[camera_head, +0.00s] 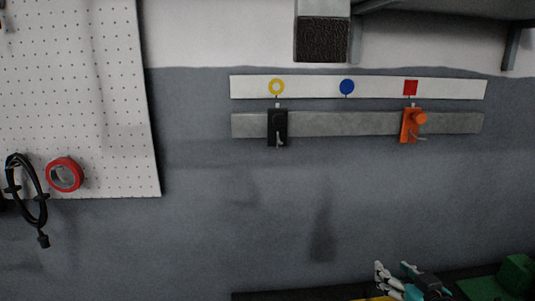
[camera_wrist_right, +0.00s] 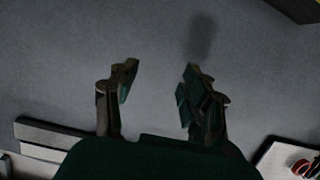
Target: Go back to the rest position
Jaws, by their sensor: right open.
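My right gripper (camera_head: 391,268) is low in the head view, in front of the wall near the bottom edge. It is well below the grey rail (camera_head: 345,124). In the right wrist view the fingers of this gripper (camera_wrist_right: 160,75) are spread apart, with only bare grey surface between them. It is open and empty. My left gripper is in neither view.
A black device (camera_head: 278,127) and an orange device (camera_head: 409,125) hang on the rail. Above is a white strip (camera_head: 312,88) with coloured symbols. A pegboard (camera_head: 90,90) holds red tape (camera_head: 52,174) and a black cable (camera_head: 42,208). The wall between is clear.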

